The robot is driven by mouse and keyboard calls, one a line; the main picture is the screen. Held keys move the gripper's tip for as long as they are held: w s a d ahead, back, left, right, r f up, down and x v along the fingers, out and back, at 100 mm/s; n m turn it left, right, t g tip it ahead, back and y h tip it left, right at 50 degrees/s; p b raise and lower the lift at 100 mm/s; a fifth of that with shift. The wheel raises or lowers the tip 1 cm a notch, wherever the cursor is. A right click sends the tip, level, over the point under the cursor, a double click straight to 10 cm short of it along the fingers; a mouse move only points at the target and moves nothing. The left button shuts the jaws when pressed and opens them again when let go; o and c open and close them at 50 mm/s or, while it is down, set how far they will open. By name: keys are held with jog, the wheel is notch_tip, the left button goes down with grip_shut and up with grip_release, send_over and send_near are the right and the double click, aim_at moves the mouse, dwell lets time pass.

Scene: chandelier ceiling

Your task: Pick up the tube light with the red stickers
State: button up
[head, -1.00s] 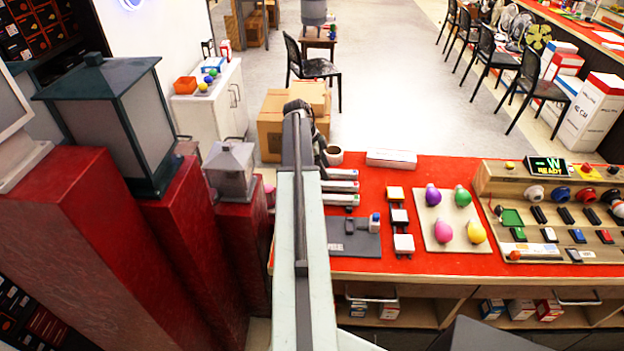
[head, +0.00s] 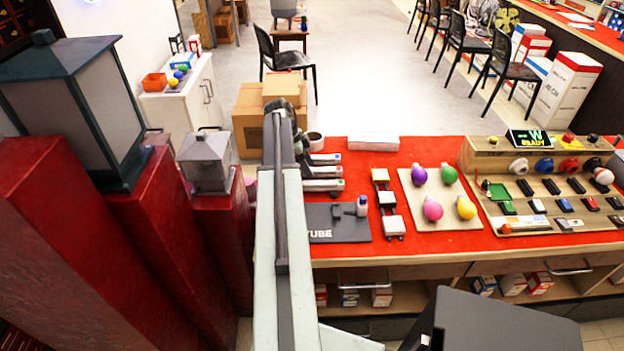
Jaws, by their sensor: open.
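Several short tube lights lie side by side on the left end of the red-topped counter (head: 350,262). The top one (head: 325,159), the middle one (head: 322,172) and the lowest one (head: 322,185) have pale bodies and small coloured marks at their right ends. The marks are too small to tell surely which are red. My arm covers their left ends. My gripper (head: 302,143) is dark, open and seen from behind at the end of my arm, just up-left of the tubes. Its fingertips are mostly hidden, and I see nothing held.
A board of coloured bulbs (head: 412,225) lies right. Red pillars with lanterns (head: 208,160) crowd the left.

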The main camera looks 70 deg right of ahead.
jog(key=shift+s+d+f, duration=0.1)
jog(key=shift+s+f, duration=0.05)
jog(key=shift+f, duration=0.45)
jog(key=shift+r, duration=0.2)
grip_shut()
